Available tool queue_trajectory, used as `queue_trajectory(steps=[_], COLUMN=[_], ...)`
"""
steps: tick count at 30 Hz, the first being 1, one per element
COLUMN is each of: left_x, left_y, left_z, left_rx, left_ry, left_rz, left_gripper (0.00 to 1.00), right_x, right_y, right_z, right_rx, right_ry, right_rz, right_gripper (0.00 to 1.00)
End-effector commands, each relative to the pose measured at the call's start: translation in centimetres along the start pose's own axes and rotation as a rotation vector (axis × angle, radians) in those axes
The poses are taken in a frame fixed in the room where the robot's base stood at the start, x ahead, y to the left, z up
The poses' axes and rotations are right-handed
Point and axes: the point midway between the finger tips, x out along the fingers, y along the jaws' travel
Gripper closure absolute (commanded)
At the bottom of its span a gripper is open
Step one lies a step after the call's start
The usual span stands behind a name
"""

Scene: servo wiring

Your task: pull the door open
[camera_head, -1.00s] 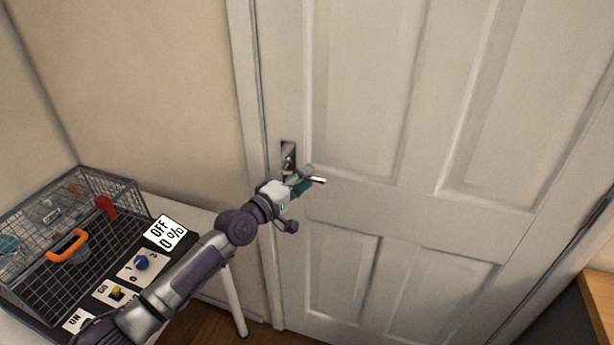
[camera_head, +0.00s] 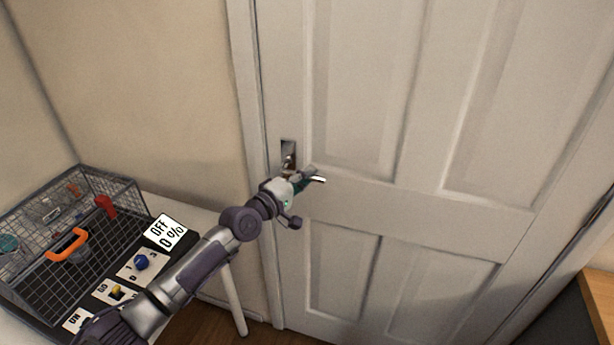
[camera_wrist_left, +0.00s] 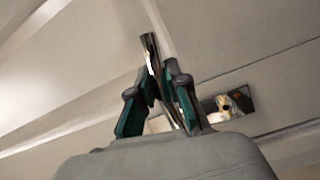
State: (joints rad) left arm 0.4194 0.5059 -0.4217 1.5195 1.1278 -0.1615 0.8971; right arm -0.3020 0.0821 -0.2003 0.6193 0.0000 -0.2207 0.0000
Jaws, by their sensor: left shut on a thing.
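The white panelled door (camera_head: 409,200) stands in its frame, and I see no clear gap along its left edge. Its metal lever handle (camera_head: 318,179) sticks out to the right from a dark plate (camera_head: 288,154) near that left edge. My left gripper (camera_head: 305,181) is at the lever, shut on it. In the left wrist view, the shiny lever (camera_wrist_left: 151,55) runs between the two green-padded fingers of the left gripper (camera_wrist_left: 157,92), and the plate (camera_wrist_left: 236,106) shows to the right. My right gripper is not in view.
At the left, a white table (camera_head: 205,222) carries a wire basket (camera_head: 128,188) with an orange handle and a control panel reading OFF 0 %. A wooden-topped piece of furniture (camera_head: 600,292) stands at the lower right. Wooden floor shows below.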

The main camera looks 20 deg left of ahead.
Motion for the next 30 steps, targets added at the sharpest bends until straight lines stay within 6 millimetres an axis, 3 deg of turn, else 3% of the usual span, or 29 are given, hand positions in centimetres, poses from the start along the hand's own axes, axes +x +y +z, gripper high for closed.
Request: queue_trajectory(steps=[11, 30], left_x=[0.0, -0.4], left_y=[-0.4, -3.5], left_z=[0.0, -0.3], left_rx=[0.083, 0.507], left_ry=[-0.005, -0.038], left_rz=[-0.032, -0.202], left_gripper=[1.0, 1.0], right_x=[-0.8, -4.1], right_y=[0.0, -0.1], right_z=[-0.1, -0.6], right_rx=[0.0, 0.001], right_ry=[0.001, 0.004], right_rz=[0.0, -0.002], right_gripper=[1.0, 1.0])
